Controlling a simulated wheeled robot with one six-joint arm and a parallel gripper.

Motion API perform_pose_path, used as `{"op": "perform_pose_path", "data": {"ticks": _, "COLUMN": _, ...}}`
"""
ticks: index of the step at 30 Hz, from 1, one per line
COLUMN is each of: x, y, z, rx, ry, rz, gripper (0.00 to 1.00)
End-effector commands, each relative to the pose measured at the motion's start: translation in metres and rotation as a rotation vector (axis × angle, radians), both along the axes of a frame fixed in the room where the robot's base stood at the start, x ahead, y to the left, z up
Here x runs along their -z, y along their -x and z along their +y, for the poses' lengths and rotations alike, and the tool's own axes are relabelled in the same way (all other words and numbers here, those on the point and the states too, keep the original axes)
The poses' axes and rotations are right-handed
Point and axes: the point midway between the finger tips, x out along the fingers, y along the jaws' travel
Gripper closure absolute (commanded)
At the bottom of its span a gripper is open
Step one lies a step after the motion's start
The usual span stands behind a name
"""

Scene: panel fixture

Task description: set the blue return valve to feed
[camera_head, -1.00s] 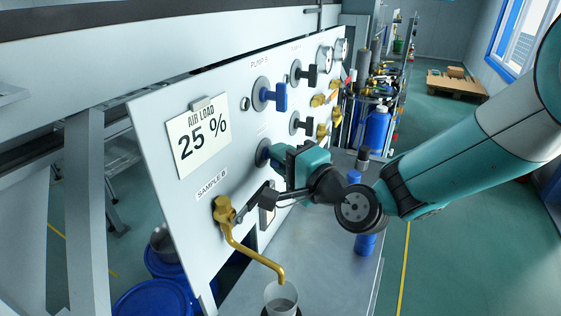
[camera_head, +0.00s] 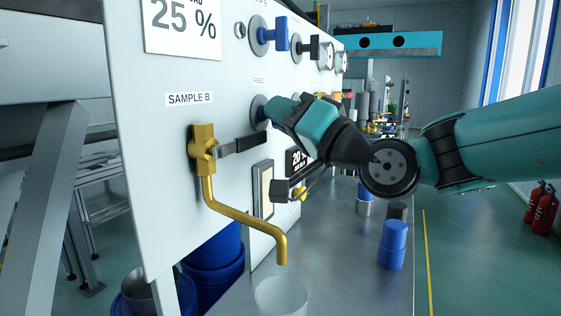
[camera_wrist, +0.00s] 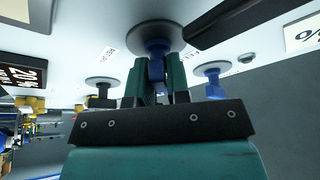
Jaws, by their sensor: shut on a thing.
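My gripper (camera_head: 270,110) is at the panel, at a valve with a round grey disc (camera_head: 257,112) below a small label that reads FEED (camera_head: 259,80). In the wrist view my gripper (camera_wrist: 160,75) has its two teal fingers closed on both sides of a blue handle (camera_wrist: 157,70) under its round disc (camera_wrist: 155,38). The fingers hide most of the handle, so its exact angle is hard to tell. A second blue-handled valve (camera_head: 281,34) sits higher on the panel; a blue handle also shows beside my gripper in the wrist view (camera_wrist: 214,88).
A brass tap (camera_head: 203,150) with a dark lever (camera_head: 250,143) and a bent spout stands close to the left of my gripper. A clear cup (camera_head: 281,296) is below the spout. A black-handled valve (camera_head: 310,47) is at the upper right. A blue bottle (camera_head: 393,245) stands on the metal bench.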

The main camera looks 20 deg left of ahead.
Motion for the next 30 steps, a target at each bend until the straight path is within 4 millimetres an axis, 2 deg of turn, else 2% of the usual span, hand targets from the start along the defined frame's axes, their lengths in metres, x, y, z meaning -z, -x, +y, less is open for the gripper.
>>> {"op": "perform_pose_path", "data": {"ticks": 1, "x": 0.015, "y": -0.001, "z": -0.001, "rx": 0.0, "ry": 0.005, "rz": -0.043, "gripper": 1.0}}
{"op": "perform_pose_path", "data": {"ticks": 18, "x": 0.007, "y": -0.001, "z": 0.0, "rx": 0.0, "ry": 0.044, "rz": -0.517, "gripper": 1.0}}
{"op": "perform_pose_path", "data": {"ticks": 30, "x": 0.003, "y": -0.001, "z": 0.001, "rx": -0.002, "ry": 0.055, "rz": -0.651, "gripper": 1.0}}
